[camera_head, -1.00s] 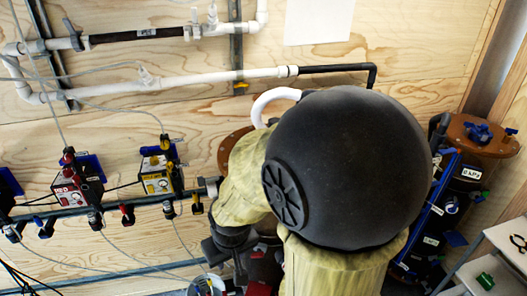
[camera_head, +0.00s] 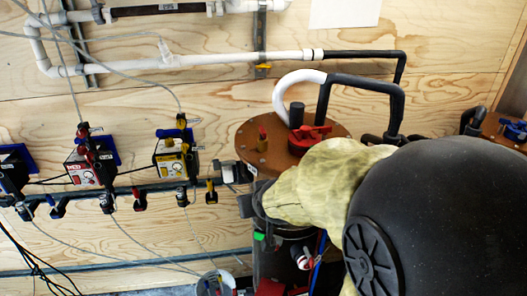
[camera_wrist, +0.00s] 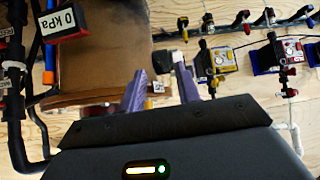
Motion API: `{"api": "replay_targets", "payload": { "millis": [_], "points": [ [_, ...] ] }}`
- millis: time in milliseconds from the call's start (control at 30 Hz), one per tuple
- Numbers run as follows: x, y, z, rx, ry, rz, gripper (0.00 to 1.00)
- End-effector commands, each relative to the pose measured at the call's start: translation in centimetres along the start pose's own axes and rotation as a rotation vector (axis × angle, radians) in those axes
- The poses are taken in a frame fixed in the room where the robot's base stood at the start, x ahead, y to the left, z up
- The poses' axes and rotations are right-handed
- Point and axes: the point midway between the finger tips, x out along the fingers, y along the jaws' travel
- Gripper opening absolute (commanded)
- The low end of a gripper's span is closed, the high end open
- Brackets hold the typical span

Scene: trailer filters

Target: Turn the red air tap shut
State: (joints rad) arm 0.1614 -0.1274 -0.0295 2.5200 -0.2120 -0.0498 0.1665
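Several red handles show, and I cannot tell which is the air tap. In the head view a large red handle (camera_head: 308,136) sits on the brown lid of a tank. A red tap (camera_head: 138,198) hangs on the manifold rail (camera_head: 160,187), and a red valve (camera_head: 82,132) tops the red box. The wrist view also shows a red rail tap (camera_wrist: 242,24), beyond the fingers. My gripper (camera_wrist: 160,70) is open, its purple fingers apart beside the brown tank. A black fitting shows between and beyond the fingertips. The gripper is hidden in the head view by my sleeved arm.
The tank's brown lid (camera_head: 252,160) carries white and black hoses. A yellow box (camera_head: 172,157) and a red box (camera_head: 80,170) hang above the rail. Thin clear tubes cross the wall. A second tank lid (camera_head: 492,130) stands at the right.

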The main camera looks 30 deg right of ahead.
Motion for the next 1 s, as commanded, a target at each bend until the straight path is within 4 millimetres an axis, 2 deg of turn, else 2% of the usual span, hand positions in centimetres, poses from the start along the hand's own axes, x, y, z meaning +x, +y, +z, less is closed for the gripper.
{"api": "replay_targets", "payload": {
  "millis": [33,167,333,500,700,1000],
  "points": [
    [1.2,1.0,0.1,0.014,0.079,0.014,0.33],
    [1.2,3.1,-2.0,0.040,0.285,0.034,0.33],
    [-0.3,5.4,-4.1,0.051,0.544,0.044,0.33],
    [-2.4,6.5,-5.3,0.042,0.724,0.038,0.33],
    [-3.5,6.7,-6.0,0.035,0.778,0.031,0.33],
    [-3.4,6.7,-6.1,0.036,0.775,0.031,0.33]
  ]
}}
